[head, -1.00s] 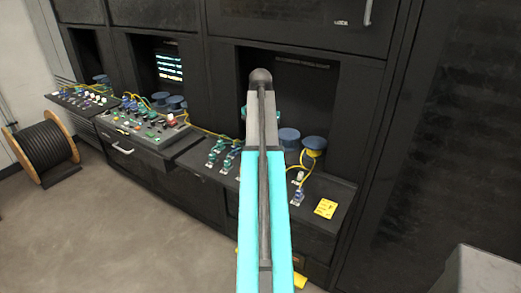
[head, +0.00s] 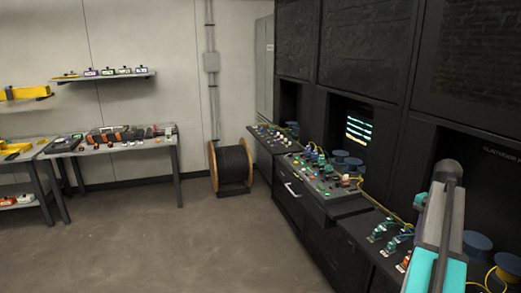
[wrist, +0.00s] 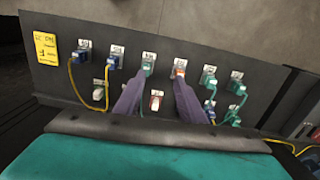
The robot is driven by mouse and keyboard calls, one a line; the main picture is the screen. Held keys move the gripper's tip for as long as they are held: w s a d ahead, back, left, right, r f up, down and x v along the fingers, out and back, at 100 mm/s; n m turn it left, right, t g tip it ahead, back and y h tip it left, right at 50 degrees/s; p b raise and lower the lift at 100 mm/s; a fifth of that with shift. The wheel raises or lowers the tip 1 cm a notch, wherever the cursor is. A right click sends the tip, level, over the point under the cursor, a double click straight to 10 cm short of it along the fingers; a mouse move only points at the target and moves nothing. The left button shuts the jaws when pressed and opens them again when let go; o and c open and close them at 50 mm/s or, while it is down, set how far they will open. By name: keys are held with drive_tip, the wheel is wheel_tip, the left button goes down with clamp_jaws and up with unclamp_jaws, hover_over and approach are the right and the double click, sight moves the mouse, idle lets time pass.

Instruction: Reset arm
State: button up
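My arm (head: 440,235) stands at the right edge of the head view, in front of the black cabinet's shelf. Its gripper end is not visible there. In the wrist view my gripper (wrist: 157,82) shows two purple fingers spread apart with nothing held between them. Beyond the fingers is a dark panel (wrist: 210,55) with two rows of small connectors. A teal connector (wrist: 148,66) and an orange one (wrist: 180,70) appear near the fingertips; I cannot tell whether the fingers touch them. A yellow label (wrist: 46,48) is at the panel's left.
Black cabinets (head: 355,45) with a control console (head: 325,178) line the right side. A cable reel (head: 231,168) stands by the back wall. A workbench (head: 120,147) with tools is at left, below a wall shelf (head: 105,76). The floor (head: 170,240) between is clear.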

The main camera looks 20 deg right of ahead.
drive_tip(key=w+a+f+n+g+y, duration=0.1)
drive_tip(key=w+a+f, duration=0.2)
drive_tip(key=a+f, duration=0.45)
drive_tip(key=w+a+f+n+g+b, duration=0.1)
drive_tip(key=w+a+f+n, duration=0.1)
drive_tip(key=w+a+f, duration=0.4)
drive_tip(key=w+a+f+n+g+y, duration=0.1)
drive_tip(key=a+f, duration=0.8)
drive_tip(key=s+a+f+n+g+b, duration=0.1)
drive_tip(key=s+a+f+n, duration=0.1)
drive_tip(key=a+f, duration=0.65)
drive_tip(key=s+a+f+n+g, duration=0.1)
drive_tip(key=s+a+f+n, duration=0.15)
drive_tip(key=a+f, duration=0.6)
drive_tip(key=s+a+f+n+h, duration=0.1)
drive_tip(key=s+a+f+n, duration=0.3)
drive_tip(key=s+a+f, duration=0.4)
drive_tip(key=s+a+f+n+h+b, duration=0.1)
drive_tip(key=s+a+f+n, duration=0.4)
drive_tip(key=s, duration=0.7)
wheel_tip(320, 180, down, 4)
drive_tip(key=a, duration=0.2)
drive_tip(key=shift+s+a+g, duration=0.3)
drive_tip(key=shift+s+a, duration=0.05)
